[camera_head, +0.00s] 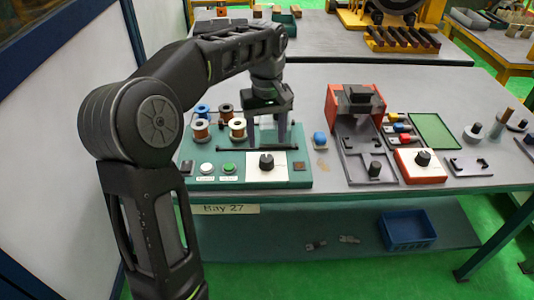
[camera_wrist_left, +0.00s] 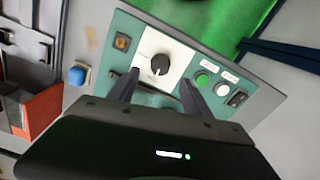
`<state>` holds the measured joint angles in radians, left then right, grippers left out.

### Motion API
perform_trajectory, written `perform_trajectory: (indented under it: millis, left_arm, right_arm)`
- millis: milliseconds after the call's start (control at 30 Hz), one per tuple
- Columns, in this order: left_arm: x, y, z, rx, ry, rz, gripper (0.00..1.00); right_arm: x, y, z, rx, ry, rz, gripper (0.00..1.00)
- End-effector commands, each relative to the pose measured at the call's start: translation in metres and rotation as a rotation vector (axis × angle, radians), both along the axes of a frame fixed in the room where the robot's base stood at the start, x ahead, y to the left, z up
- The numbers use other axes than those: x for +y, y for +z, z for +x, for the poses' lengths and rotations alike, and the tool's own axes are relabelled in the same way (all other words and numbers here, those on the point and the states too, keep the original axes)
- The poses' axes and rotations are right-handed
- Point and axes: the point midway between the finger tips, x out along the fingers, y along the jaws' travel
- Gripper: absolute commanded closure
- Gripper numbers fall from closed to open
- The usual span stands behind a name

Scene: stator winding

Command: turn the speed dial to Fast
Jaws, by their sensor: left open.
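The speed dial (camera_head: 266,160) is a black round knob on a white plate (camera_head: 281,168) at the front of the green winding panel (camera_head: 216,180). In the wrist view the dial (camera_wrist_left: 159,64) shows near the middle of its plate, with a small light mark on it; the scale lettering is too small to read. My left gripper (camera_head: 267,140) is open and points down over the panel, just behind the dial in the head view. In the wrist view its two dark fingertips (camera_wrist_left: 160,80) lie either side of the dial, and I see no contact. My right gripper is not in view.
White and green buttons (camera_head: 228,168) sit left of the dial, with several wire spools (camera_head: 237,129) behind them. A dark bar (camera_head: 257,149) crosses the panel behind the dial. A blue knob (camera_head: 319,139) stands to the right. A red box (camera_head: 420,167) carries another black knob.

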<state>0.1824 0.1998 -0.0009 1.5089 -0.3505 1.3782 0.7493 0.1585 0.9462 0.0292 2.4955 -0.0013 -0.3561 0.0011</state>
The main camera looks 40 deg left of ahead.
Motion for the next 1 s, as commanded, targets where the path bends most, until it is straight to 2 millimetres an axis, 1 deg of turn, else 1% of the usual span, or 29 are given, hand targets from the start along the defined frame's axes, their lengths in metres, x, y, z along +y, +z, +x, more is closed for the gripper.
perform_trajectory:
  millis: [33,67,200,300,400,533,767,1000]
  left_arm:
    - [0.000,-0.009,-0.001,0.003,0.001,0.000,0.43]
    - [0.000,-0.014,-0.001,0.003,0.001,-0.001,0.43]
    - [0.000,-0.035,-0.001,0.004,0.001,0.000,0.43]
    - [0.000,-0.049,-0.001,0.003,0.002,0.000,0.43]
    - [0.000,-0.059,-0.001,0.002,0.002,0.001,0.43]
    - [0.000,-0.064,0.000,0.001,0.002,0.001,0.43]
    - [0.000,-0.064,0.000,-0.001,0.001,0.001,0.44]
    - [0.000,-0.064,0.000,0.000,0.001,0.000,0.63]
  right_arm:
    - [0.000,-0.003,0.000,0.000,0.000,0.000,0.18]
    - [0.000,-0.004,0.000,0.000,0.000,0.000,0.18]
    - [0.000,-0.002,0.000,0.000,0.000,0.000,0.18]
    - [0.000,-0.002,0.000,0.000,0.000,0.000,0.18]
    - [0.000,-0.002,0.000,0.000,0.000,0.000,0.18]
    - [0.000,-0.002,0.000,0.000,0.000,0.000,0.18]
    - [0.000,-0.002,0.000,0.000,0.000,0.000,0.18]
    - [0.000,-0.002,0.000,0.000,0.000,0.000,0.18]
